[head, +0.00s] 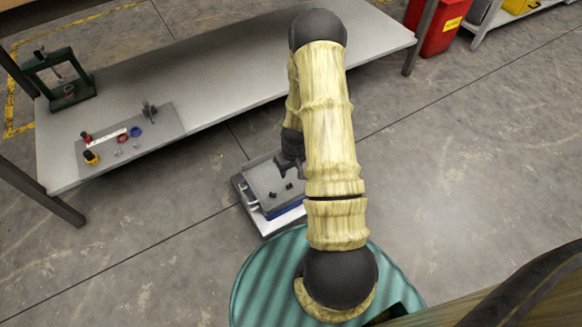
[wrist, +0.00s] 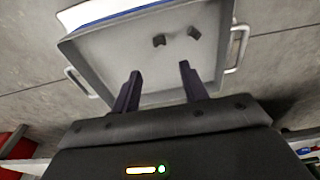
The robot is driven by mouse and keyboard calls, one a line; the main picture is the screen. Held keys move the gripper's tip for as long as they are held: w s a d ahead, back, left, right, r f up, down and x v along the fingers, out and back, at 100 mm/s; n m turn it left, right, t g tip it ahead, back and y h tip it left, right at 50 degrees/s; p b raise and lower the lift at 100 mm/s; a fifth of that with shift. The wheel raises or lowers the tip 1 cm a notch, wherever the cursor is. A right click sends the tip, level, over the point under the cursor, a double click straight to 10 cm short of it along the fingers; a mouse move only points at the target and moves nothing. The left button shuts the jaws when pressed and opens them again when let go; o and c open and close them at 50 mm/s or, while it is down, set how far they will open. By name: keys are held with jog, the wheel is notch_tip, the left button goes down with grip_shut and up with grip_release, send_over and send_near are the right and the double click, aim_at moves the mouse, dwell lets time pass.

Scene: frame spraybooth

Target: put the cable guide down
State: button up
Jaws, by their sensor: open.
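Two small dark pieces lie close together on the floor of a grey tray (head: 262,178); they may be the cable guide (wrist: 159,40) or two ends of it, I cannot tell which. In the head view they show as dark spots (head: 273,195). My gripper (wrist: 160,69) is open, with nothing between its fingers. It hangs over the tray, and in the wrist view the dark pieces lie beyond the fingertips, apart from them. In the head view my gripper (head: 290,164) is partly hidden by my arm.
The tray has side handles (wrist: 237,50) and sits low, on a white and blue item (head: 284,222). A grey workbench (head: 220,75) stands behind, with a board (head: 160,128) of small parts and a green press (head: 60,80). A red bin (head: 437,28) stands far right. The right floor is clear.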

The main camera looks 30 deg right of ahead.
jog(key=s+a+r, duration=0.2)
jog(key=a+r, duration=0.2)
jog(key=r, duration=0.4)
jog(key=s+a+r+t, duration=0.1)
jog(key=a+r, duration=0.2)
jog(key=r, duration=0.4)
jog(key=s+a+r, duration=0.2)
jog(key=a+r, duration=0.2)
jog(key=r, duration=0.4)
jog(key=s+a+r, duration=0.2)
jog(key=s+r, duration=0.3)
jog(key=s, duration=0.1)
jog(key=shift+a+r, duration=0.15)
jog(key=shift+r, duration=0.15)
jog(key=shift+w, duration=0.1)
jog(key=w+p+v, duration=0.2)
jog(key=p+v, duration=1)
jog(key=p, duration=0.1)
jog(key=shift+w+r, duration=0.25)
jog(key=shift+r, duration=0.35)
jog(key=shift+c, duration=0.2)
